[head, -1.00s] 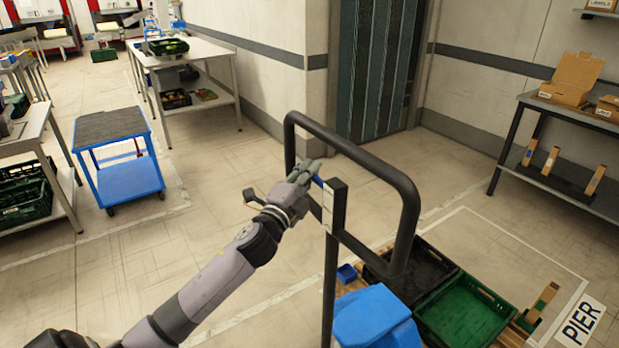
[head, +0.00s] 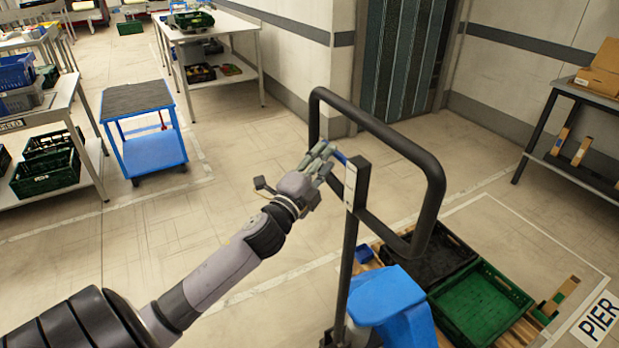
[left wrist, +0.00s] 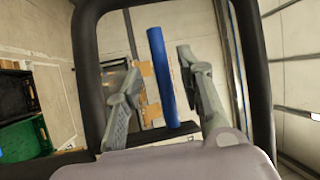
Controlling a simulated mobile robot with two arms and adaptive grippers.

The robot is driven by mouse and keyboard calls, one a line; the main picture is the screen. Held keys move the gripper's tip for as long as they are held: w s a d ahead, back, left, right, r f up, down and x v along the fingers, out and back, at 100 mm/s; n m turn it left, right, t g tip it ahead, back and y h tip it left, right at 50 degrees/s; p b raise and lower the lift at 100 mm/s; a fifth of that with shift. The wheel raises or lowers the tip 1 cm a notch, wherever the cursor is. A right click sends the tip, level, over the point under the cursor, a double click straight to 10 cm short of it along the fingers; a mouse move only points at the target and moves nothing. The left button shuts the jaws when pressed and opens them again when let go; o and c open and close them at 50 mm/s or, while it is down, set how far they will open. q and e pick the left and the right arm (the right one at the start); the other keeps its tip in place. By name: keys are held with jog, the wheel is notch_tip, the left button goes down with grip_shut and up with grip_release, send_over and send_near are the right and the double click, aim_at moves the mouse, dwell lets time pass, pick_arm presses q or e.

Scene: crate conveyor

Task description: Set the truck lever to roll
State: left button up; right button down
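The truck's blue lever (head: 340,158) sticks out at the top of a dark post (head: 350,240) beside the black handle loop (head: 433,190). In the left wrist view the lever (left wrist: 161,75) is a straight blue rod. My left gripper (head: 322,158) is at the lever, to the left of the post. In the left wrist view its two fingers (left wrist: 162,85) are apart, one on each side of the rod, with a visible gap to both. The lever's base is hidden behind the gripper body in that view. My right gripper is not in view.
A blue truck body (head: 385,300) stands below the handle, by a pallet with a black crate (head: 455,255) and a green crate (head: 505,285). A blue cart (head: 155,150) stands at left. A dark shelf table (head: 545,125) is at right. Floor between is clear.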

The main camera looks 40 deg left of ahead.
pick_arm(q)
jog(key=s+f, duration=0.1)
jog(key=s, duration=0.6)
jog(key=shift+s+d, duration=0.3)
jog(key=shift+d, duration=0.15)
jog(key=shift+f, duration=0.15)
